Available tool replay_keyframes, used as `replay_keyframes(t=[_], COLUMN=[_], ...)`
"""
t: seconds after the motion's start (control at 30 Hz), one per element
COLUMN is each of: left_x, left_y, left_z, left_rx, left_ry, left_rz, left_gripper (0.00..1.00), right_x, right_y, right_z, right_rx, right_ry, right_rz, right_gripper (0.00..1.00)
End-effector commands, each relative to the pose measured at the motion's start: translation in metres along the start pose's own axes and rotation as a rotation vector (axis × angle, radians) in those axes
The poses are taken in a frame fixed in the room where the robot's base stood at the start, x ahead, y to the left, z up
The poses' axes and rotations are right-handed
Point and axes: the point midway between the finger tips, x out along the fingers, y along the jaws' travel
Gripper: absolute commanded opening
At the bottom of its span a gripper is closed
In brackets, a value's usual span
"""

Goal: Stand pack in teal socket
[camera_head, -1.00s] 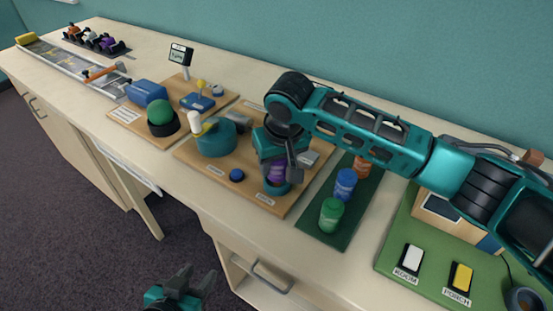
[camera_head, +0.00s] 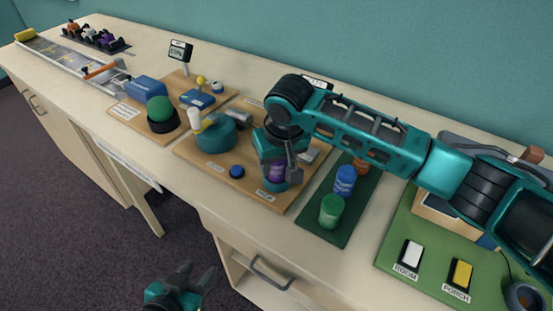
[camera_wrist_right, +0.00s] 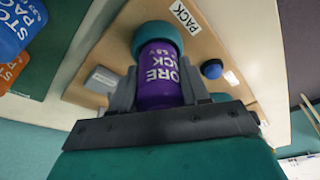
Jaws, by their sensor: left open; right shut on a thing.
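A purple store pack (camera_head: 277,171) stands upright in the fingers of my right gripper (camera_head: 279,168). That gripper is shut on it. The pack also shows in the right wrist view (camera_wrist_right: 160,78), between the two grey fingers. Its lower end meets the round teal socket (camera_head: 273,184), which also shows in the right wrist view (camera_wrist_right: 158,37). The pack's end looks to be at or inside the socket rim; how deep it sits is hidden. A PACK label (camera_wrist_right: 180,12) lies beside the socket. My left gripper (camera_head: 194,281) is open and empty, low in front of the bench.
A green pack (camera_head: 331,211), a blue pack (camera_head: 344,181) and a partly hidden orange pack (camera_head: 362,165) stand on a dark green mat (camera_head: 320,233). A teal drum (camera_head: 215,134) and a blue button (camera_head: 237,171) share the wooden board (camera_head: 205,165). Switches stand at right.

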Motion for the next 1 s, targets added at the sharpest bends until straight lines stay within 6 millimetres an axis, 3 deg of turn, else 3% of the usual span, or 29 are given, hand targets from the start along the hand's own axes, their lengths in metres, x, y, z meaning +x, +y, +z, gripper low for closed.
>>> replay_keyframes(t=[0.3, 0.33, 0.4, 0.67, 1.0], left_x=[0.001, 0.001, 0.001, 0.001, -0.001], left_y=[0.000, 0.000, 0.000, 0.000, 0.000], left_z=[0.001, 0.001, 0.001, 0.001, -0.002], left_rx=[0.000, 0.000, 0.000, 0.000, 0.000], left_ry=[0.000, 0.000, 0.000, 0.000, 0.000], left_rz=[0.000, 0.000, 0.000, 0.000, 0.000], left_gripper=[0.43, 0.43, 0.43, 0.43, 0.43], right_x=[0.006, 0.006, 0.006, 0.005, -0.019], right_y=[0.000, 0.000, 0.000, 0.000, 0.000], right_z=[0.001, 0.001, 0.001, 0.002, 0.001], right_rx=[0.000, 0.000, 0.000, 0.000, 0.001], right_ry=[0.001, 0.002, 0.001, 0.000, 0.001], right_rz=[0.000, 0.000, 0.000, 0.001, 0.000], right_gripper=[0.14, 0.48, 0.55, 0.56, 0.56])
